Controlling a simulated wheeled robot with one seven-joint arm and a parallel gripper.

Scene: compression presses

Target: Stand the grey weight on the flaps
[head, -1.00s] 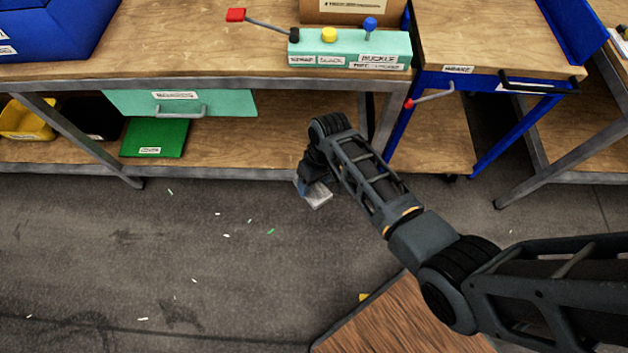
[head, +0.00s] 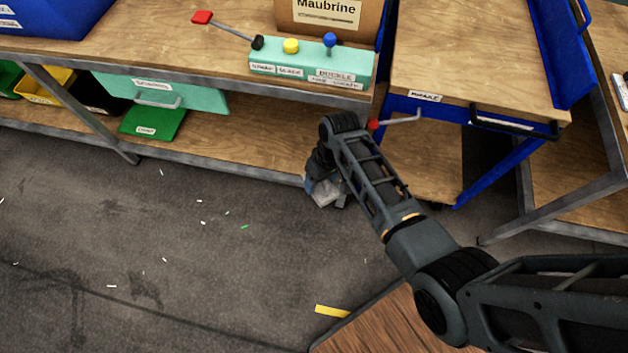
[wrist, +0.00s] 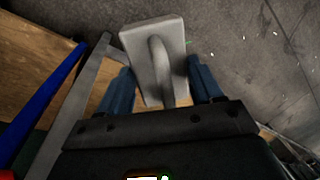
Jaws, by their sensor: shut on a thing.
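The grey weight is a pale block with a curved handle. In the wrist view the weight (wrist: 138,52) is between the blue fingers of my gripper (wrist: 160,72), which is shut on it. In the head view my gripper (head: 315,182) hangs low in front of the bench, with the weight (head: 325,196) below it, over the floor. A cardboard box (head: 352,32) labelled Maubrine stands at the back of the bench. Its top is cut off by the picture edge, and no flaps show.
A teal control block (head: 300,66) with a red lever and yellow and blue knobs sits at the bench's front edge. Right of the bench (head: 130,60) stands a blue-framed cart (head: 470,60) with a red-tipped lever beside it. Open floor lies at the left.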

